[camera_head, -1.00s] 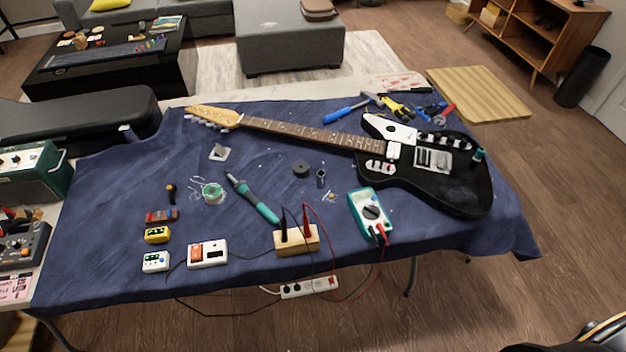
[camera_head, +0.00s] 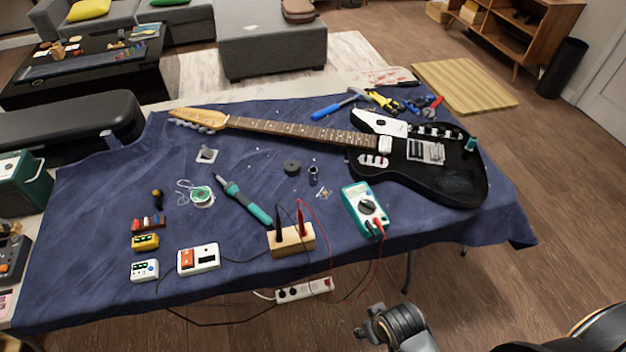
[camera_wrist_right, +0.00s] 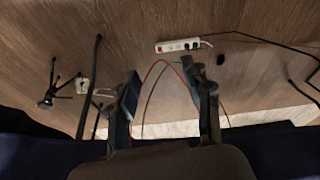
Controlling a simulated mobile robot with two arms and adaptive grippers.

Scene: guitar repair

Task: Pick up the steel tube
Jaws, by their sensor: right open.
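A small steel tube (camera_head: 313,177) appears to stand on the blue cloth near the middle of the table in the head view, just right of a black roll. It is too small to see in detail. My right gripper (camera_head: 366,327) is at the bottom of the head view, in front of the table's near edge and well short of the tube. In the right wrist view my right gripper (camera_wrist_right: 165,92) is open, with nothing between its fingers. The tube does not show there. My left gripper is not in view.
A black guitar (camera_head: 430,165) lies across the back and right. A teal multimeter (camera_head: 364,208), a wooden block (camera_head: 291,240) with probes and a soldering iron (camera_head: 243,200) surround the tube's area. Red and black leads hang over the near edge. A power strip (camera_wrist_right: 178,46) is on the floor.

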